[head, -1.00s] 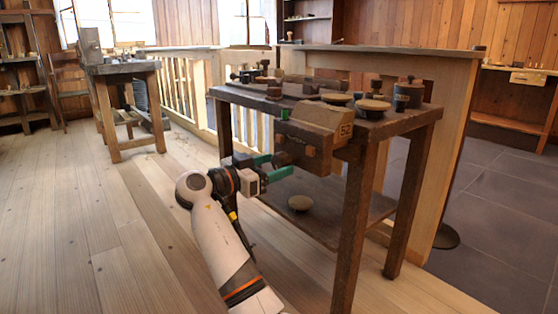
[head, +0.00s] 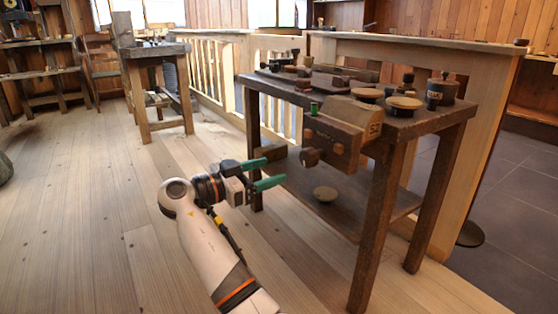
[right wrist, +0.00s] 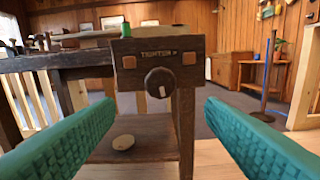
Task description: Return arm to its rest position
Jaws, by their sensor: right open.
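My right gripper (head: 268,174) is open and empty in the head view, in front of the dark workbench (head: 440,119) and apart from it. Its two green fingers point right toward the wooden vise (head: 337,141) on the bench's near end. In the right wrist view the green fingers are spread wide (right wrist: 160,138), with only air between them. Beyond them stands the vise front (right wrist: 157,52) with a round knob (right wrist: 160,83). My left gripper is in neither view.
Several turned wooden pieces stand on the bench top, including a round spool (head: 403,104). A second bench (head: 155,72) stands at the back left. The plank floor (head: 90,215) to the left is largely clear.

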